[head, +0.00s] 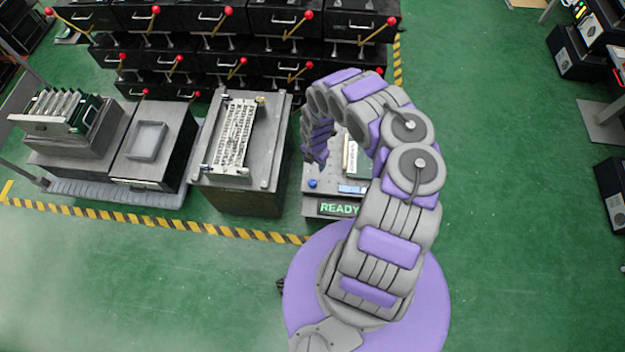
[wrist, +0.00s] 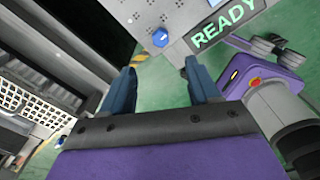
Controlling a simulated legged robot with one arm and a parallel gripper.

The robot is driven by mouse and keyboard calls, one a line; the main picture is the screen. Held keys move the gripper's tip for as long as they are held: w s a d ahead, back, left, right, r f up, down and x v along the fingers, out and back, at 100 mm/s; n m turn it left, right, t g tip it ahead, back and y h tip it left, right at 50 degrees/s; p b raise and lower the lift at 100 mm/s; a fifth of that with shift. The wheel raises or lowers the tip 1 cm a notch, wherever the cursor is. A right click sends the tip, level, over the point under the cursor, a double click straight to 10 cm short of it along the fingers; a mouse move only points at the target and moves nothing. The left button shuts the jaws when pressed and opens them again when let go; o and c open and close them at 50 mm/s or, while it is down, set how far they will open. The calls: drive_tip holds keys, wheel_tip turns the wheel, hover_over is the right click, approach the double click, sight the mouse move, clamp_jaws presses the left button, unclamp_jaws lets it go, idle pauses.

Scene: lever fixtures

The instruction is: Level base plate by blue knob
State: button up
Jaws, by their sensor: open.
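In the head view the blue knob (head: 313,183) sits at the front left of a grey base plate (head: 318,170) on a box with a lit READY sign. In the wrist view the blue knob (wrist: 160,38) shows at the top, near the corner of the plate (wrist: 176,20). My gripper (wrist: 158,75) is open, with its two dark blue fingers apart and nothing between them. The knob lies beyond the fingertips, roughly in line with the gap. In the head view my arm hides part of the plate, and the gripper cannot be made out clearly.
A grey cabinet with a slotted white rack (head: 236,135) stands just left of the plate. Farther left is a bench with a grey tray (head: 147,141). Black boxes with red-tipped levers (head: 285,40) line the back. The green floor at right (head: 500,200) is clear.

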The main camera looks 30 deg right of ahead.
drive_tip(key=b, duration=0.5)
hover_over(313, 181)
drive_tip(key=f, duration=0.8)
drive_tip(key=shift+a, duration=0.25)
drive_tip(key=f+b, duration=0.1)
drive_tip(key=f, duration=0.1)
drive_tip(key=f+b, duration=0.1)
drive_tip(key=f, duration=0.2)
drive_tip(key=d+f+b, duration=0.1)
drive_tip(key=f, duration=0.1)
drive_tip(key=shift+w+f, duration=0.1)
drive_tip(key=shift+f, duration=0.1)
drive_tip(key=shift+a+f, duration=0.15)
drive_tip(key=shift+a, duration=0.1)
drive_tip(key=shift+c, duration=0.2)
drive_tip(key=shift+d, duration=0.2)
drive_tip(key=c, duration=0.5)
drive_tip(key=shift+a, duration=0.1)
drive_tip(key=c, duration=0.5)
drive_tip(key=shift+m, duration=0.4)
